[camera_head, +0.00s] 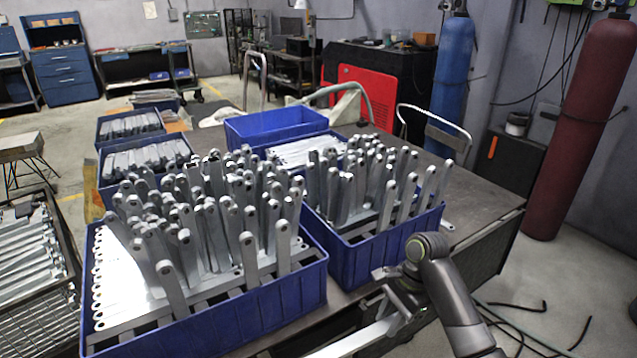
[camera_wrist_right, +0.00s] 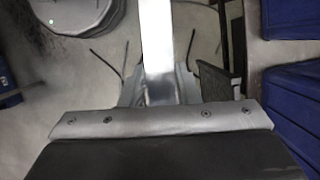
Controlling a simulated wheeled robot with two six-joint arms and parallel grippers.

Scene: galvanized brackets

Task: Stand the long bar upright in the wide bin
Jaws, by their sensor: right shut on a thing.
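My right gripper (camera_head: 396,298) is at the front edge of the table, low and just right of the wide bin. It is shut on a long galvanized bar (camera_head: 352,341), which slants down to the lower left and runs out of the head view. The bar also shows in the right wrist view (camera_wrist_right: 157,45), running up from the jaws to the top edge. The wide blue bin (camera_head: 235,318) stands at the table's front left, with many bars upright in it and flat pieces along its left side. My left gripper is not in view.
A second blue bin (camera_head: 388,248) with upright bars stands right of the wide one. More blue bins, one seemingly empty (camera_head: 275,124), stand behind. The table top (camera_head: 478,200) is bare at the right. A wire basket (camera_head: 35,300) of bars is at the far left.

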